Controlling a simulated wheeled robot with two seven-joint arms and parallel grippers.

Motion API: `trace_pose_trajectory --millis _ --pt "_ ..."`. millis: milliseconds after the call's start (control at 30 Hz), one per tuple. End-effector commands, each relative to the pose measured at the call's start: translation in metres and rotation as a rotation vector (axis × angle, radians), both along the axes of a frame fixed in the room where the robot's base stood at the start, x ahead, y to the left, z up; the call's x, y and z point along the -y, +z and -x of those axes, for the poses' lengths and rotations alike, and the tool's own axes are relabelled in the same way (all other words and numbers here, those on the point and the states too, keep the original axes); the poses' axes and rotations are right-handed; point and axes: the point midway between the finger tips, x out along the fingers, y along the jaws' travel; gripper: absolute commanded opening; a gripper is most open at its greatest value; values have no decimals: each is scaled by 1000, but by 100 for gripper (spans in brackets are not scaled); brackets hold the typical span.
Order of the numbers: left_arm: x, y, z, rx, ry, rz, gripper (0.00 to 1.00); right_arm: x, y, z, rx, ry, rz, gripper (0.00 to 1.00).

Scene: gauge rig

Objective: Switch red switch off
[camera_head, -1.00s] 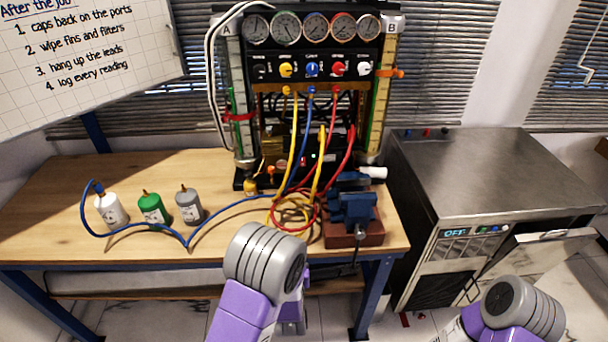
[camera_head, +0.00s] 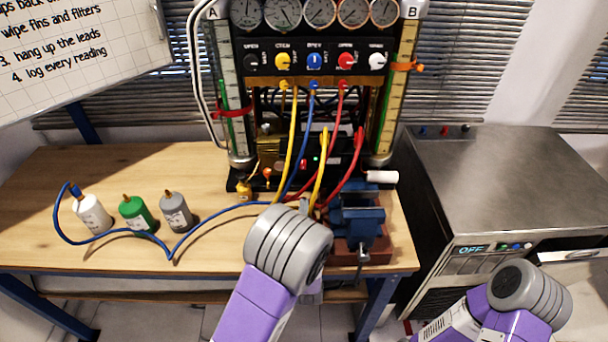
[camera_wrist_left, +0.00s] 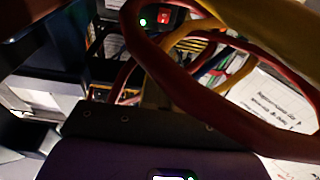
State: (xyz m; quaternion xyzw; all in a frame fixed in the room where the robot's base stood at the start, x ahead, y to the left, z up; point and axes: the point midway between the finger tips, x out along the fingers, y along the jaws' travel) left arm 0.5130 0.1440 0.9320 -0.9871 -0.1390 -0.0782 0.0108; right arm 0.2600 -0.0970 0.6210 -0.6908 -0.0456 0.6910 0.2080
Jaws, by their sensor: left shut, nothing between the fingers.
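The red switch (camera_head: 303,162) is a small red spot low on the dark rig, beside a green light (camera_head: 316,159). In the left wrist view the red switch (camera_wrist_left: 165,15) shows at the top, partly behind a red hose. My left gripper is mostly hidden behind my own left arm in the head view. In the wrist view the left gripper's narrow shut fingers (camera_wrist_left: 151,94) point up towards the switch, among the hoses, with nothing seen between them. I cannot tell the switch's position or the exact gap to it. Only my right arm shows; its gripper is out of view.
Red hoses (camera_wrist_left: 185,90) and yellow hoses (camera_head: 290,135) hang before the rig and crowd the gripper. A blue vise (camera_head: 357,215) stands right of my left arm. White, green (camera_head: 137,213) and grey bottles stand at left with a blue hose. A steel machine (camera_head: 480,180) is at right.

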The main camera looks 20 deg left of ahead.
Motion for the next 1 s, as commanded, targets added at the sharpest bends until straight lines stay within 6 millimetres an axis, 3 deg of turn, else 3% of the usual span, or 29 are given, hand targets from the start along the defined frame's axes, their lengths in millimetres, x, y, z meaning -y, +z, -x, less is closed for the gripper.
trace_pose_trajectory --millis 233,600,800,1000 --pt "-8 4 -23 3 3 0 0 0 -1 0 1 0 0 61" --pt "-28 15 -95 3 1 -2 0 0 -8 -1 1 0 0 61" --pt "-34 -3 -117 0 1 -1 0 0 -17 0 1 0 0 61" --pt "-37 -8 -126 0 1 0 0 0 -19 0 1 0 0 61"
